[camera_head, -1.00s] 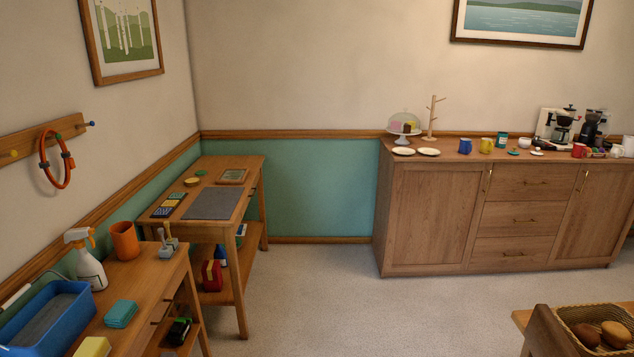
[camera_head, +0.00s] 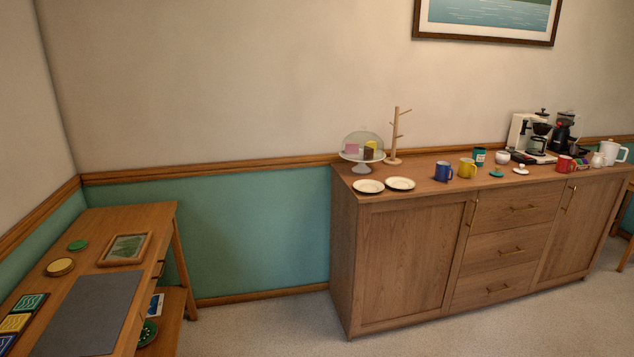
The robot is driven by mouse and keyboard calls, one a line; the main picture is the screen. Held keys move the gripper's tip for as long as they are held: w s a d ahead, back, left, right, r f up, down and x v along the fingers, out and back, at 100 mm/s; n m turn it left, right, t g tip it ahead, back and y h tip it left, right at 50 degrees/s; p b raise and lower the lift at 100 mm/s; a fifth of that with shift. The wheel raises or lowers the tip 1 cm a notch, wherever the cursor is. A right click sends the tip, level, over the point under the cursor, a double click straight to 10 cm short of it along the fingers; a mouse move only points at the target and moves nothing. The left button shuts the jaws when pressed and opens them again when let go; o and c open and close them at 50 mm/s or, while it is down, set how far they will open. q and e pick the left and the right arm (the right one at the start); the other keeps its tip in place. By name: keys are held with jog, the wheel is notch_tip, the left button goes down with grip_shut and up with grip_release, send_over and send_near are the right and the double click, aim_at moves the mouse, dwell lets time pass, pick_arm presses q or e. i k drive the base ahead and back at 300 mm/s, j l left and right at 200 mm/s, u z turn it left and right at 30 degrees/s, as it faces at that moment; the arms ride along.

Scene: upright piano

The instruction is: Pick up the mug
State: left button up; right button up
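Several mugs stand on the wooden sideboard (camera_head: 345,178) on the right. A blue mug (camera_head: 443,172) is nearest the front left of the group. A yellow mug (camera_head: 466,169) stands to its right. A red mug (camera_head: 564,164) stands further right, near the coffee maker. The task does not say which mug is meant. Neither of my grippers is in view.
The sideboard also holds a domed cake stand (camera_head: 362,150), a wooden mug tree (camera_head: 396,138), two plates (camera_head: 368,186), a teal tin (camera_head: 479,156), a coffee maker (camera_head: 533,135) and a white pitcher (camera_head: 612,153). A wooden desk (camera_head: 150,222) stands at left. Carpet (camera_head: 260,328) lies clear between.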

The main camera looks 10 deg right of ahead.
aim_at(442, 168)
jog(key=i+l+z, duration=0.2)
jog(key=i+z, duration=0.65)
jog(key=i+j+z, duration=0.15)
jog(key=i+z, duration=0.3)
jog(key=i, duration=0.15)
jog(key=i+j+z, duration=0.3)
jog(key=i+z, duration=0.15)
jog(key=i+l+z, duration=0.15)
jog(key=z, duration=0.3)
jog(key=i+z, duration=0.35)
jog(key=z, duration=0.15)
jog(key=i+z, duration=0.3)
jog(key=z, duration=0.15)
jog(key=i+j+z, duration=0.1)
jog(key=i+z, duration=0.15)
jog(key=z, duration=0.25)
jog(key=u, duration=0.4)
jog(key=i+u, duration=0.1)
jog(key=u, duration=0.25)
jog(key=l+u, duration=0.1)
jog(key=u, duration=0.7)
jog(key=i+l, duration=0.05)
jog(key=l, duration=0.05)
